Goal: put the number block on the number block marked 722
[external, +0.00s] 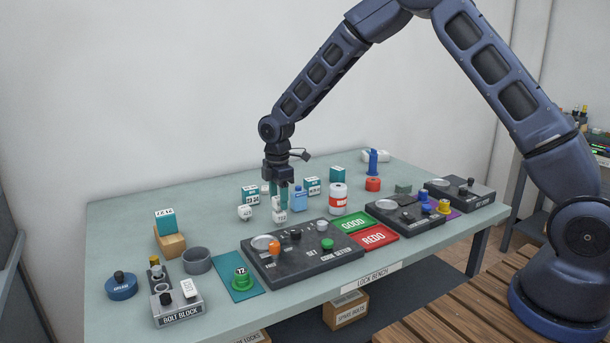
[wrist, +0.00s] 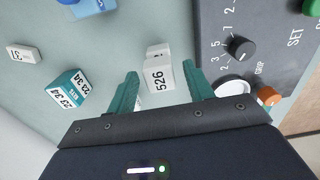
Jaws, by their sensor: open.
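A white number block reading 526 (wrist: 159,78) lies between the two fingers of my gripper (wrist: 160,90) in the wrist view. A second white face with a partly hidden number (wrist: 157,50) shows just beyond it; I cannot tell whether it is another block beneath. In the external view my gripper (external: 279,187) points down over white block surfaces (external: 280,216) standing on the bench, which look like a small stack; the lower face may read 722 but is too small to be sure. The fingers are open, one on each side of the 526 block, with gaps visible.
A white block (external: 245,212) and teal-and-white blocks (external: 250,193) stand left of my gripper. A dark control panel (external: 300,258) lies in front. The bench's back left is clear.

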